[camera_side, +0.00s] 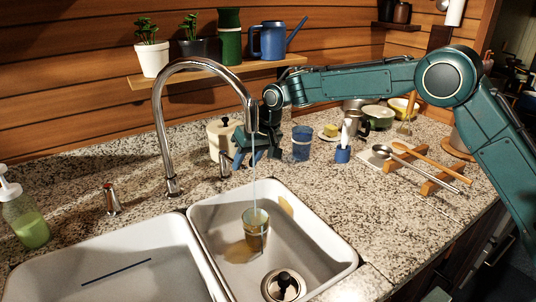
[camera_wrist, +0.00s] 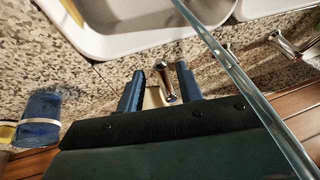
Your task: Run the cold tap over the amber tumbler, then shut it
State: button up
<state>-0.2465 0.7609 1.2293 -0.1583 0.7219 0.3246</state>
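The amber tumbler (camera_side: 255,230) stands upright in the right sink basin in the side view. A thin stream of water (camera_side: 254,190) runs from the chrome spout (camera_side: 182,75) down into it. The cold tap (camera_side: 223,166) is a small chrome handle behind the right basin. Whether a finger touches the handle is hard to tell.
The other tap (camera_side: 112,200), with a red mark, stands behind the left basin (camera_side: 100,265). A cream canister (camera_side: 219,138) is close behind my gripper, and a blue glass (camera_side: 302,143) stands to its right. A shelf (camera_side: 215,70) with plants and a watering can hangs above.

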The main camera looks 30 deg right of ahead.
jog(key=s+d, duration=0.6)
jog(key=s, duration=0.4)
dwell(0.4)
jog(key=shift+c, duration=0.5)
jog(key=shift+w+r, duration=0.1)
jog(key=shift+w, duration=0.15)
grip_shut()
jog(key=w+d+r+n+y, duration=0.2)
jog(key=w+d+r+y, duration=0.2)
jog(key=w, duration=0.4)
jog(key=shift+w+d+r, duration=0.4)
jog(key=shift+d+r, duration=0.2)
jog(key=shift+d, duration=0.3)
